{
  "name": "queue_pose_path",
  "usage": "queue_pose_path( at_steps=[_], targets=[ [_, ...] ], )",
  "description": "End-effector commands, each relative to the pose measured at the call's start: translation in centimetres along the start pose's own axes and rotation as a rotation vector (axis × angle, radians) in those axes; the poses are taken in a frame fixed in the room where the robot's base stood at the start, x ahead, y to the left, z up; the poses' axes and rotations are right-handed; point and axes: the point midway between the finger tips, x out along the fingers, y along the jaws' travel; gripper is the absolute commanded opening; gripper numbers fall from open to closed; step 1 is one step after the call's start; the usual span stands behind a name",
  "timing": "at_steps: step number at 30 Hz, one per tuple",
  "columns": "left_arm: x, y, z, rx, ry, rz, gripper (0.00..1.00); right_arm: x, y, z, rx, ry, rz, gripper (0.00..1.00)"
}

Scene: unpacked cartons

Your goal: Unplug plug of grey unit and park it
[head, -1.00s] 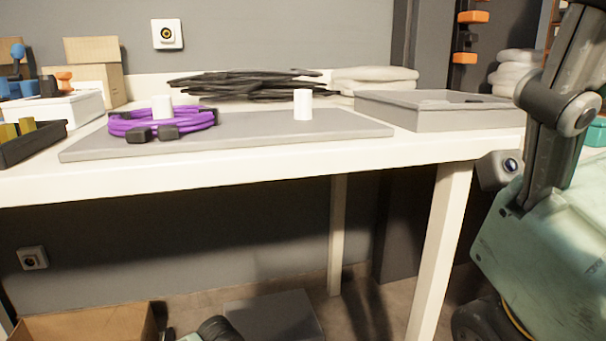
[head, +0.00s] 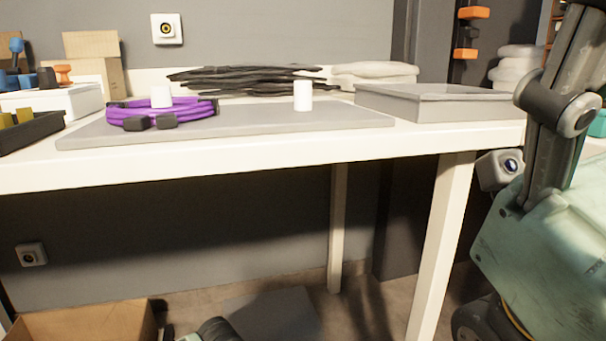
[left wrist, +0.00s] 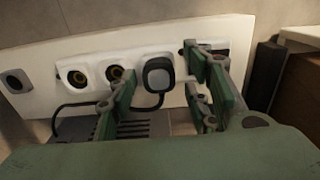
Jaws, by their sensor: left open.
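In the left wrist view a dark, rounded-square plug (left wrist: 158,76) sits in a white socket strip (left wrist: 45,60). A black cable (left wrist: 150,107) loops down from it. My left gripper (left wrist: 170,90) is open, with its green fingers on either side of the plug in the picture; I cannot tell whether they touch it. A flat grey slab (head: 272,316) lies on the floor under the table in the head view; I cannot tell if it is the grey unit. My right gripper is out of view.
Other sockets (left wrist: 76,77) sit left of the plug; a dark upright post (left wrist: 264,75) stands at right. In the head view the white table (head: 250,160) carries a purple cable coil (head: 190,112), white pegs (head: 303,95) and a grey box (head: 435,103). An open carton (head: 85,322) stands below.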

Motion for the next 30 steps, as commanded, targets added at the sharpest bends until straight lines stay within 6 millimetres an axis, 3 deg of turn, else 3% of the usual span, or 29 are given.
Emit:
queue_pose_path(
  at_steps=[16,30],
  targets=[
    [0.06,0.07,0.06,0.001,0.0,0.001,0.45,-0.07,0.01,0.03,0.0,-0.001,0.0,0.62],
    [0.05,0.01,0.05,0.0,-0.001,-0.001,0.05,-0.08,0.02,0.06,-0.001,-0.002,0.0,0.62]
  ],
)
